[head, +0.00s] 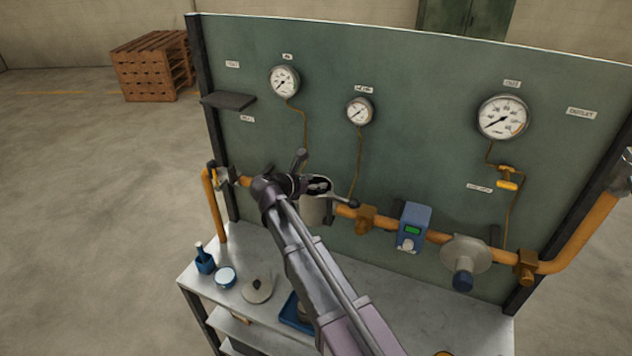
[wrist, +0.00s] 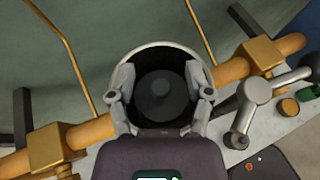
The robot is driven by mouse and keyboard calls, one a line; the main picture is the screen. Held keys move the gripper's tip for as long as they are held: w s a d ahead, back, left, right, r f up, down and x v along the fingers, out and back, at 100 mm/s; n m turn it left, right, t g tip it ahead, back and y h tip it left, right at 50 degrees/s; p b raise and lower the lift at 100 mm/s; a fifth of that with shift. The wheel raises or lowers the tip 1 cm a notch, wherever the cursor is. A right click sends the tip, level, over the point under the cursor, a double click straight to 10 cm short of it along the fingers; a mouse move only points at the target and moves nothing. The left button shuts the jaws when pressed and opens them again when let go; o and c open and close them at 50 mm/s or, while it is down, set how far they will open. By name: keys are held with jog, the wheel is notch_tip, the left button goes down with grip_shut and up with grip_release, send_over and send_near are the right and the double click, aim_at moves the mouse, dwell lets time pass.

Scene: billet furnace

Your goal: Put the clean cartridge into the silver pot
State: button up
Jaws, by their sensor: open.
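The silver pot (head: 313,211) sits in the orange pipe line, in front of the green panel. Its pale round rim (wrist: 157,47) shows in the wrist view, with its mouth open. A dark grey round piece with a raised knob, seemingly the cartridge (wrist: 160,92), is inside the pot's mouth. I cannot tell from its look whether it is clean. My gripper (wrist: 162,98) is at the pot's mouth, its two fingers apart on either side of the dark piece. In the head view my gripper (head: 318,186) hides part of the mouth.
A blue tray (head: 290,318), partly behind my arm, a round lid (head: 257,289), a tin (head: 226,277) and a blue bottle (head: 205,260) stand on the bench. A silver lever (wrist: 258,92) is right of the pot. A blue meter (head: 413,226) sits farther along the pipe.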

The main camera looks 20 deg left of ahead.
jog(key=p+v, duration=0.4)
jog(key=v, duration=0.7)
jog(key=shift+s+a+r, duration=0.2)
jog(key=shift+s, duration=0.1)
